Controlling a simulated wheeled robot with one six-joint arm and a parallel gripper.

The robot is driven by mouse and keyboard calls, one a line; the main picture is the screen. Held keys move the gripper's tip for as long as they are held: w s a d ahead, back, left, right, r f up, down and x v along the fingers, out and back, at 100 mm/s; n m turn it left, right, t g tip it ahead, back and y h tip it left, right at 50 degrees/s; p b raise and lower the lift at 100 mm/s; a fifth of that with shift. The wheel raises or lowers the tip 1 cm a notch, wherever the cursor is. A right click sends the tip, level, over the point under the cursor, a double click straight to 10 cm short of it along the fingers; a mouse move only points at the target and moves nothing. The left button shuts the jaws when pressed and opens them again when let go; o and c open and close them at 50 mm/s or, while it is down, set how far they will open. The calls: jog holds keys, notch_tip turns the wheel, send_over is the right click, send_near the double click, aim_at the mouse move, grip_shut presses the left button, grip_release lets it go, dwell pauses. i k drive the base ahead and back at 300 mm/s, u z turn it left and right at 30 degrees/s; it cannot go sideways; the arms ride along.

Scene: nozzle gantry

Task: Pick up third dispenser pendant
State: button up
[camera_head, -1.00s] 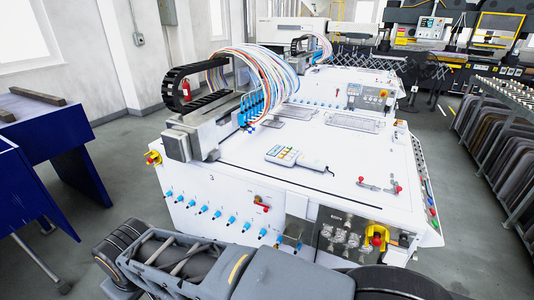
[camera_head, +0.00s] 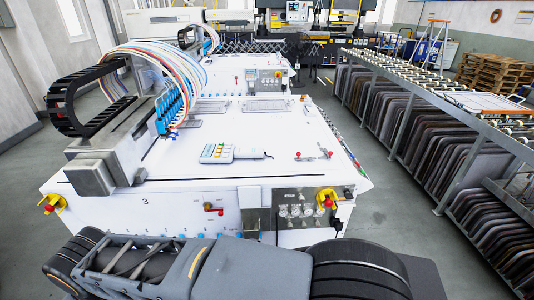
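The dispenser pendant (camera_head: 232,153) is a light grey handheld unit with coloured keys and a short cable at its right end. It lies flat on the white top of the machine marked 3 (camera_head: 270,180), left of the top's middle. My folded arm crosses the bottom of the picture, in front of the machine and apart from the pendant. My gripper cannot be made out in this view, so its opening is not shown.
A gantry with blue nozzles (camera_head: 172,105) and coloured hoses stands behind and left of the pendant. Small red-knobbed fittings (camera_head: 314,154) lie to its right. Yellow-red switches (camera_head: 327,198) sit on the machine's front. A roller rack (camera_head: 440,90) stands right, across an aisle (camera_head: 400,200).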

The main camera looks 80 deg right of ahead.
aim_at(206, 156)
jog(key=z, duration=2)
jog(key=i, duration=1)
